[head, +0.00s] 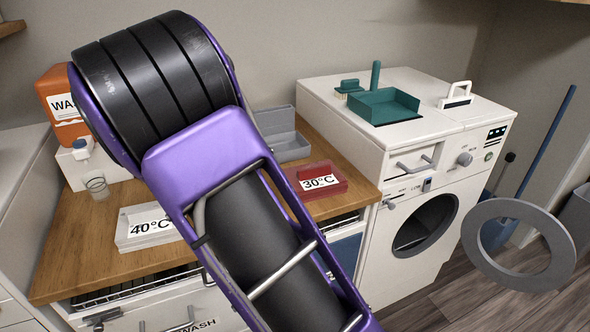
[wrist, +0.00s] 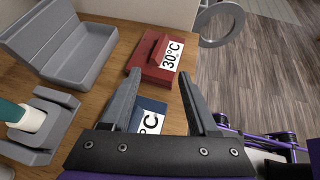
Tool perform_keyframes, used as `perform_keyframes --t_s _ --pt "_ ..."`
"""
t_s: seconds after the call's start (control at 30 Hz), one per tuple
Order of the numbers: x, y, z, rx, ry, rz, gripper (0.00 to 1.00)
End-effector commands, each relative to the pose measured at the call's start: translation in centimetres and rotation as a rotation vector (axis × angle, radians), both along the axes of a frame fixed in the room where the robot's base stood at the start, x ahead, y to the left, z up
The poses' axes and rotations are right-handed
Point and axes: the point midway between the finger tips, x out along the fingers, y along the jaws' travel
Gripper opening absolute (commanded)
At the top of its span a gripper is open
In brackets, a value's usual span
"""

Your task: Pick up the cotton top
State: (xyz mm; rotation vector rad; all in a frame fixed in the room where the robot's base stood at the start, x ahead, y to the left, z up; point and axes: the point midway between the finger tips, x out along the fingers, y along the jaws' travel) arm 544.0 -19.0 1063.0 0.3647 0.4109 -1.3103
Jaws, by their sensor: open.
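I cannot make out a cotton top in either view. My gripper (wrist: 160,75) shows in the wrist view with its two fingers wide apart and nothing held between them. It points over the wooden counter (wrist: 108,87). A blue item with a white °C label (wrist: 150,114) shows between the fingers, partly hidden by the gripper body. A red box labelled 30°C (wrist: 154,58) lies beyond the fingertips, and it also shows in the head view (head: 322,170). In the head view my purple arm covers the middle and the gripper is hidden.
A white box labelled 40°C (head: 140,232) sits on the counter. A grey tray (wrist: 62,40) stands at the wrist view's upper left. A white washer (head: 335,105) with its round door (head: 519,245) swung open stands right, carrying a green tray (head: 383,107). An orange bottle (head: 62,100) stands left.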

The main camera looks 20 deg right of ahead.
Motion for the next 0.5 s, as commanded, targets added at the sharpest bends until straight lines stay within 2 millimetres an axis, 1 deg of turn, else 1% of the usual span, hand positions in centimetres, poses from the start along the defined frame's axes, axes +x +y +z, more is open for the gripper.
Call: perform_keyframes --t_s 0.17,0.5 --pt "0.2 -1.7 -1.3 -0.022 0.033 0.007 0.6" --pt "1.7 -7.9 -4.8 -0.019 0.029 0.005 0.6"
